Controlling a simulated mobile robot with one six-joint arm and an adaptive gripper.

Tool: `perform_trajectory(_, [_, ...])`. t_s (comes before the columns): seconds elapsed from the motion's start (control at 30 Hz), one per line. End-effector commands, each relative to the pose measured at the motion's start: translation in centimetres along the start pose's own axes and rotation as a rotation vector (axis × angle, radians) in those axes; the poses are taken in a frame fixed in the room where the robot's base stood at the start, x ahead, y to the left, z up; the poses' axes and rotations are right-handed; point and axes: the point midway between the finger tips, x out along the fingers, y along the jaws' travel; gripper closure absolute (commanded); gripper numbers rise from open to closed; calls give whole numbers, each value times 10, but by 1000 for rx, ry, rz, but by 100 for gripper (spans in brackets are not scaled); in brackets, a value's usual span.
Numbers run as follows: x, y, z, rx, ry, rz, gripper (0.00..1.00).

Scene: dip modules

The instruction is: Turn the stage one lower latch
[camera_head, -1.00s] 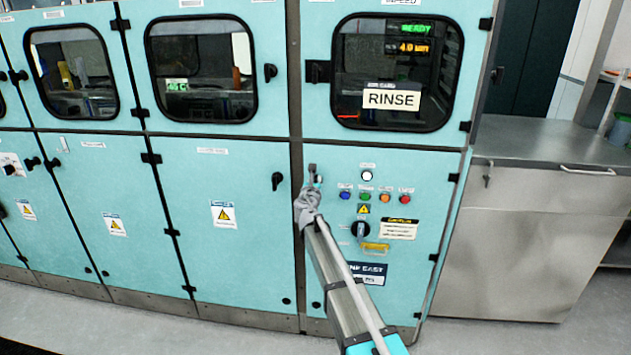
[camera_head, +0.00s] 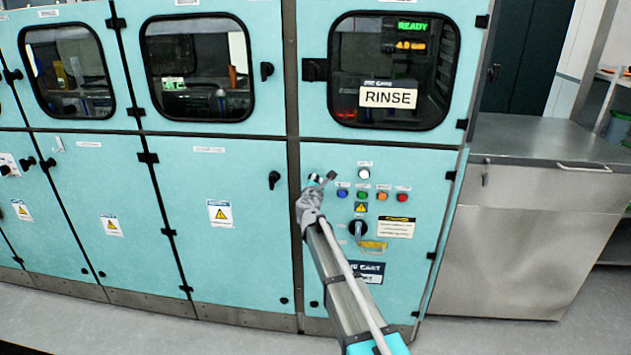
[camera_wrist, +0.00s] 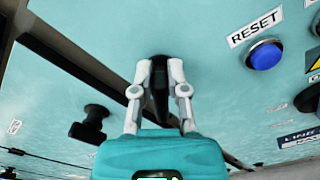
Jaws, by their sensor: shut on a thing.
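My gripper (camera_head: 321,179) is at the upper left of the lower panel under the RINSE window. In the wrist view my gripper (camera_wrist: 160,88) has its two grey fingers on either side of a black latch handle (camera_wrist: 159,82) and is shut on it. The handle is on the teal panel, and the fingers cover its sides. In the head view my wrist and fingers hide most of this latch, so its exact angle is hard to tell there. Another black latch (camera_head: 274,180) is on the door to the left, apart from my gripper; it also shows in the wrist view (camera_wrist: 92,121).
A blue RESET button (camera_wrist: 264,54) sits close to the right of my gripper. Several coloured buttons, a black rotary switch (camera_head: 359,228) and a yellow label (camera_head: 373,246) are on the same panel. A steel cabinet (camera_head: 530,240) stands to the right. The floor in front is clear.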

Motion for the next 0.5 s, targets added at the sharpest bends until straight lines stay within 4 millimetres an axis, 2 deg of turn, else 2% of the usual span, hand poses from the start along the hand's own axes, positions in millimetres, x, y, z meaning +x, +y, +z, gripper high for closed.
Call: perform_trajectory(0.5, [0, -14, -4, 490, -1, -1, 100])
